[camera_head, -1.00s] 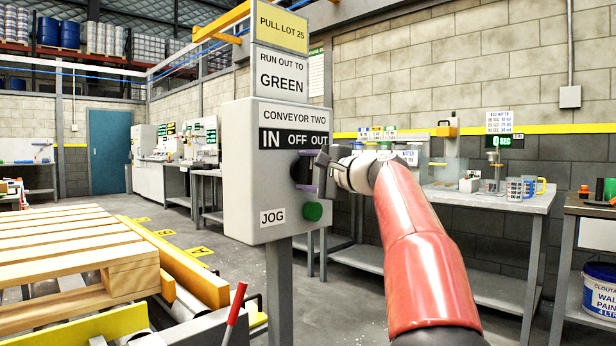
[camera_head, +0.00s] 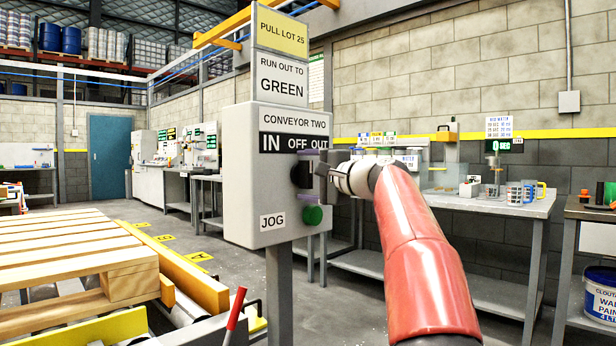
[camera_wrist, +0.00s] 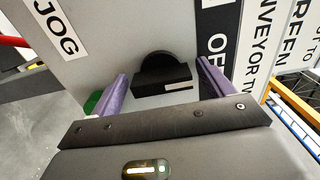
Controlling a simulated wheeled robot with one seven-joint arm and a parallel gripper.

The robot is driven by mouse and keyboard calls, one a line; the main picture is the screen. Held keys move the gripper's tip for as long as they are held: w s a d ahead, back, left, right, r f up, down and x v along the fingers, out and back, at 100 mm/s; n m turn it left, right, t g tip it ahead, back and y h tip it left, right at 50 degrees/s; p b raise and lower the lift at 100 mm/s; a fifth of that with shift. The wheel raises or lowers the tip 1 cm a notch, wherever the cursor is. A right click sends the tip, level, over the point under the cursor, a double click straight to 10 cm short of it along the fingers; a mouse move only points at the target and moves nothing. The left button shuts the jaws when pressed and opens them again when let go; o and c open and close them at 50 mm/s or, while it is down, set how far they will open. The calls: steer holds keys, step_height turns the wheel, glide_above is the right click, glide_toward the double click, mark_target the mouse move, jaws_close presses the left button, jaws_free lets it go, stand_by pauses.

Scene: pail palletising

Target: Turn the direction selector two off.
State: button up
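My gripper (camera_head: 309,176) is at the box face, one purple finger above the knob and one below. In the wrist view my gripper (camera_wrist: 162,70) is open, its fingers on either side of the bar with gaps showing.
A green button (camera_head: 313,215) sits just below the knob, close to the lower finger. A JOG label (camera_head: 272,220) is at the box's lower left. A wooden pallet (camera_head: 70,255) lies on the left. A grey bench (camera_head: 490,200) stands behind my arm.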

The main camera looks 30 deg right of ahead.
steer(key=b+v, duration=0.1)
steer(key=v, duration=0.6)
steer(key=shift+s+d, duration=0.15)
steer(key=shift+s, duration=0.2)
